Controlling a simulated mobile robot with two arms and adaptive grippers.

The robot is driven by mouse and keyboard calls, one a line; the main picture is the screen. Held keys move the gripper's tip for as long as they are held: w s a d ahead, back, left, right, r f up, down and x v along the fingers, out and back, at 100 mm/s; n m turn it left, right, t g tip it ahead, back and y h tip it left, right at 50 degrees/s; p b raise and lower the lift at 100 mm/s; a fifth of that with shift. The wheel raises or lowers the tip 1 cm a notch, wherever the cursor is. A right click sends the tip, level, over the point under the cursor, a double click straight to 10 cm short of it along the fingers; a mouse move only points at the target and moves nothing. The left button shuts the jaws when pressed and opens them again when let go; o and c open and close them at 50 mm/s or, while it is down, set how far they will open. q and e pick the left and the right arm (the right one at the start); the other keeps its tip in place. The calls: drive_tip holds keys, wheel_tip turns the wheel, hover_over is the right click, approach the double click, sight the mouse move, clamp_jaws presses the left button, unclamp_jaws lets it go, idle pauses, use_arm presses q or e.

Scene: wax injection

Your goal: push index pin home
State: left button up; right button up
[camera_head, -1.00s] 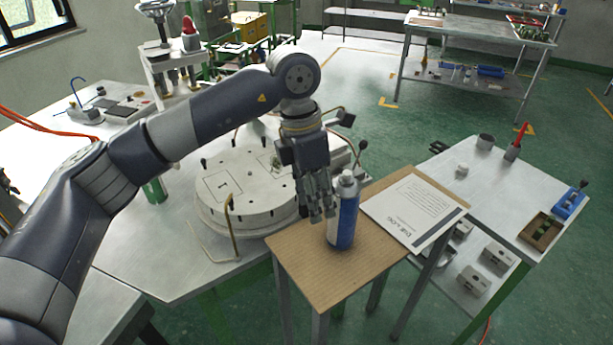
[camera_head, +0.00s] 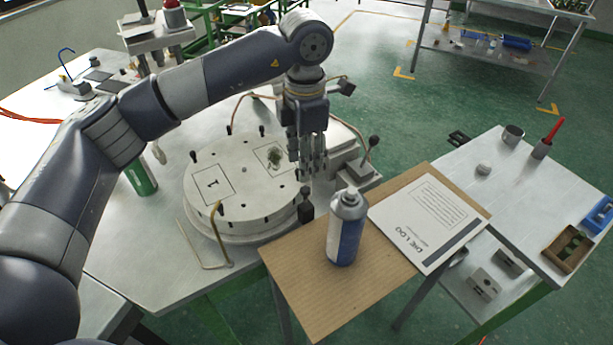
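The round pale turntable (camera_head: 236,200) sits on the metal worktable, with several black-topped pegs around its rim. A black knob-topped piece (camera_head: 307,211) stands at the turntable's right front edge; it may be the index pin, but I cannot tell how deep it sits. My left gripper (camera_head: 308,172) points down just above and behind this piece, over the turntable's right edge. Its fingers look close together, and I cannot tell whether they are parted. I see nothing held in it. My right gripper is not in view.
A blue-and-white spray can (camera_head: 346,228) stands upright on a brown board (camera_head: 300,275), beside a printed sheet (camera_head: 425,222). A bent brass-coloured rod (camera_head: 222,240) is at the turntable's front. A black-knobbed lever (camera_head: 371,155) rises to the gripper's right. A side table (camera_head: 500,195) is at right.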

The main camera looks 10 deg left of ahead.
sight(305, 189)
use_arm(q)
wheel_tip(305, 189, down, 7)
drive_tip(key=shift+w+p, duration=0.15)
drive_tip(key=shift+p, duration=0.9)
drive_tip(key=shift+s+f, duration=0.2)
drive_tip(key=shift+f, duration=0.15)
drive_tip(key=shift+w, duration=0.1)
drive_tip(key=shift+c, duration=0.5)
clamp_jaws()
